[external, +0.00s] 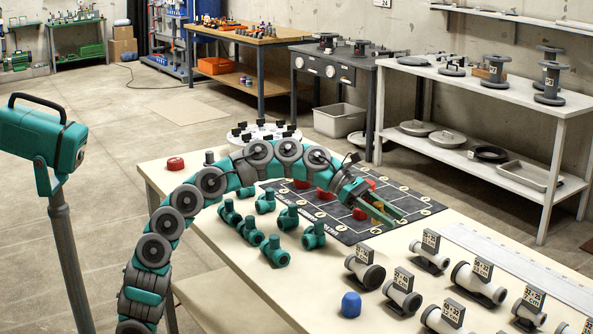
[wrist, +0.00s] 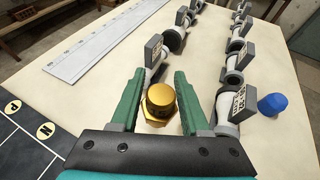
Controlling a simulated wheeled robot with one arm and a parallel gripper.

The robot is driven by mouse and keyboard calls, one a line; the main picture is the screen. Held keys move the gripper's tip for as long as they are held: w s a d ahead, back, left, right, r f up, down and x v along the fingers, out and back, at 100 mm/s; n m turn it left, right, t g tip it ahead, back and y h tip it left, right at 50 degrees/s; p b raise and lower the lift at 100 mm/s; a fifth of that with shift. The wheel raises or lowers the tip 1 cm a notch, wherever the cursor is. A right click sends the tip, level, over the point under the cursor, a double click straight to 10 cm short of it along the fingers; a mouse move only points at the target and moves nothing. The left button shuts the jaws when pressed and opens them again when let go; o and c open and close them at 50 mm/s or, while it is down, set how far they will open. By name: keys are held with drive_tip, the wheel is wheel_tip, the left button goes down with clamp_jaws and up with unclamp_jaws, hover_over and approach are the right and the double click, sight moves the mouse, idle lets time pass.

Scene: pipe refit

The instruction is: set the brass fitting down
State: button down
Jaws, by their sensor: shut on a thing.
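The brass fitting (wrist: 160,100), gold with a hexagonal base and a round top, sits between the two green fingers of my gripper (wrist: 163,76) in the wrist view. My gripper is shut on it. In the external view my gripper (external: 397,218) is over the right end of the black lettered mat on the table, and the fitting is mostly hidden by the fingers. I cannot tell whether the fitting touches the surface.
Red pieces (external: 360,213) stand on the black mat (external: 328,224). Several green fittings (external: 274,251) lie left of it. Grey pipe pieces with labels (external: 366,268) stand in front, near a blue cap (external: 351,305). A long ruler (wrist: 105,45) lies on the pale table.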

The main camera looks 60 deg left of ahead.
sight(384, 255)
wheel_tip(384, 255, down, 8)
drive_tip(key=shift+f+b, duration=0.1)
drive_tip(key=shift+b, duration=0.55)
drive_tip(key=shift+c, duration=1.9)
unclamp_jaws()
drive_tip(key=p+v, duration=0.1)
drive_tip(key=v, duration=1.1)
drive_tip(key=shift+r, duration=0.2)
